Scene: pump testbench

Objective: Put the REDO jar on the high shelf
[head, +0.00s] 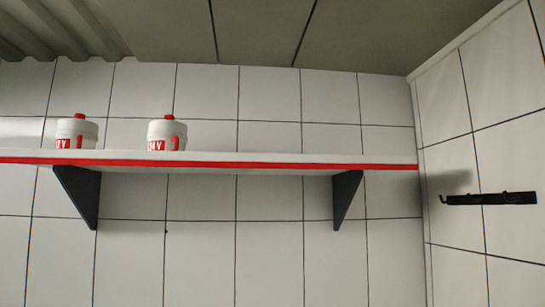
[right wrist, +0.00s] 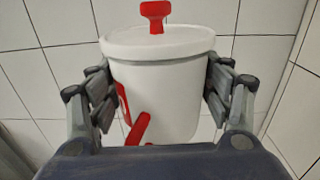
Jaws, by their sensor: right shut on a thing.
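My right gripper (right wrist: 163,92) is shut on a white jar (right wrist: 165,75) with a red knob on its lid and a red handle low on its side. The fingers press on both sides of the jar, and it looks upright in the right wrist view. Its label is turned away, so I cannot read its name. The high shelf (head: 270,160), white with a red front edge, runs across the head view on dark brackets. Neither gripper shows in the head view, and my left gripper is not seen.
Two similar jars with red labels stand on the shelf's left part, one further left (head: 77,131) and one nearer the middle (head: 167,134). The shelf right of them is clear. A black hook rail (head: 490,199) is on the right wall. A ceiling (head: 255,30) is above.

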